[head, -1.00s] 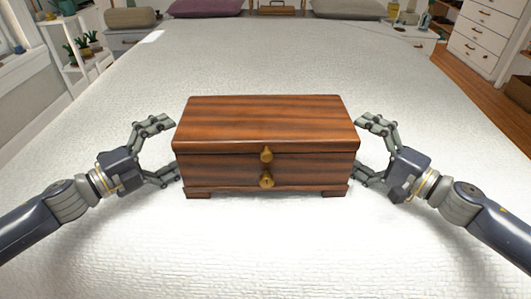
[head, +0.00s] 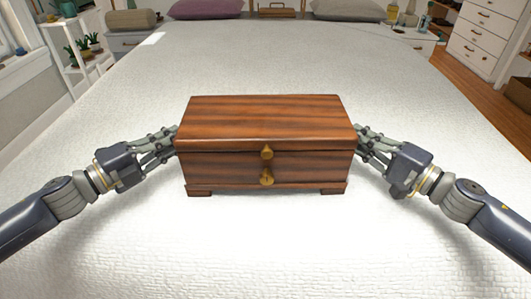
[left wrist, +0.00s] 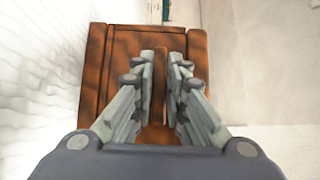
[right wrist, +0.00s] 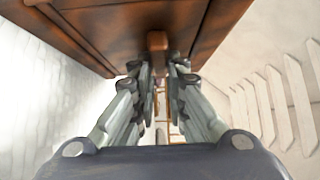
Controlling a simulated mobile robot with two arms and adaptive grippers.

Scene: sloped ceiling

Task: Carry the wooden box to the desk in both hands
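The wooden box (head: 266,135), dark striped wood with two brass knobs on its front, is upright on the white bed. My left gripper (head: 175,143) is at its left side; my right gripper (head: 358,143) is at its right side. In the left wrist view, the fingers (left wrist: 160,75) are closed around a narrow wooden bar on the box's side (left wrist: 120,60). The right wrist view shows the fingers (right wrist: 160,75) closed likewise on a bar under the box's edge (right wrist: 100,30). I cannot identify the desk.
The bed (head: 270,245) has wide free room around the box. Pillows (head: 205,9) lie at its far end. A plant shelf (head: 82,45) stands at far left. A bedside cabinet (head: 415,38) and a white chest of drawers (head: 483,40) stand at far right, beside wooden floor.

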